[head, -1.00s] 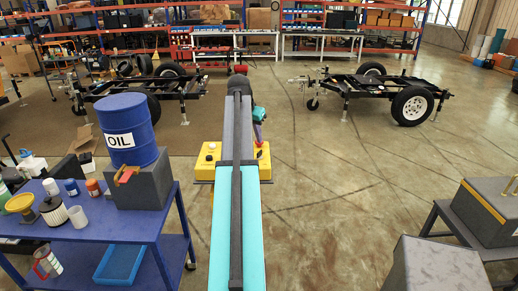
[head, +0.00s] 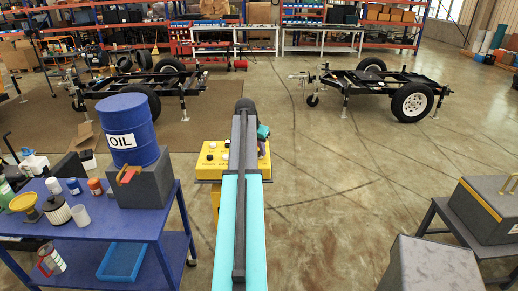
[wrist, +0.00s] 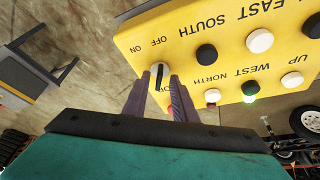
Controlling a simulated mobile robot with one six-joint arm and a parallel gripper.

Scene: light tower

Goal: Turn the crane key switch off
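The crane control box (wrist: 215,50) is yellow, with black and white buttons and a green-lit spot; its lettering appears upside down in the wrist view. It also shows in the head view (head: 212,157), partly hidden behind my arm. The key switch (wrist: 158,72) is a small pale and dark piece near the box's left edge, beside the OFF and ON labels. Which label it points to is not clear. My gripper (wrist: 157,82) has its two dark fingers apart, one on each side of the switch. I cannot tell whether they touch it.
A blue cart (head: 110,222) with a blue oil drum (head: 128,135) and several small containers stands at the left. A grey case (head: 497,212) on a stand is at the right. Trailers (head: 385,90) stand farther back. Floor to the right of the box is clear.

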